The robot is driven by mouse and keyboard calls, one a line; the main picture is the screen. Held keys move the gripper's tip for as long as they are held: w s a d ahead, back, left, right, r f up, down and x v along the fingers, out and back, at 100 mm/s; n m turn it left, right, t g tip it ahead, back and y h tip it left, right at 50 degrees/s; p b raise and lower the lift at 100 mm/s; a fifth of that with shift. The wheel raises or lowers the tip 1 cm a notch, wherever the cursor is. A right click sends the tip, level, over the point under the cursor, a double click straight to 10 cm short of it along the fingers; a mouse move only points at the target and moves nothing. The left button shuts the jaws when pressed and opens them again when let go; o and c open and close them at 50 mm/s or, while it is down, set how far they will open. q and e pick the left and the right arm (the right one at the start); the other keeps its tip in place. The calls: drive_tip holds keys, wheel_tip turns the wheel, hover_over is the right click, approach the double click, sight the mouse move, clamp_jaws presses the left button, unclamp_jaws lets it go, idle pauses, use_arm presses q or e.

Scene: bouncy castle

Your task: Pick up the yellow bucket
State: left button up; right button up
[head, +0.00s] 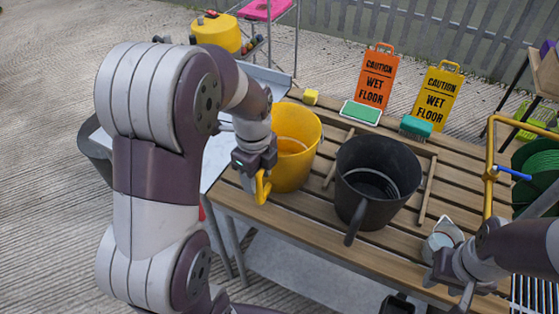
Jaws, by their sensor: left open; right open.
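The yellow bucket (298,128) stands upright and open-topped on the slatted wooden table, left of a black bucket. Its yellow handle (263,190) sticks out at the front left. My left gripper (259,176) is open, right at the bucket's near left side and over the handle. The gripper body partly hides where the handle meets the bucket, so I cannot tell whether the fingers touch it. My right gripper (445,268) is open over the table's front right, away from the yellow bucket.
The black bucket (377,166) stands close to the right on the wooden table (290,222). A green sponge (361,112), a teal brush (416,126), a small yellow block (310,97) and orange (377,77) and yellow (437,97) caution signs are at the back. A green hose reel (537,180) is at right.

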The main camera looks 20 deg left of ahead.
sight(258, 186)
use_arm(q)
wheel_tip(258, 186, down, 4)
drive_tip(key=shift+w+f, duration=0.1)
drive_tip(key=shift+f, duration=0.05)
clamp_jaws()
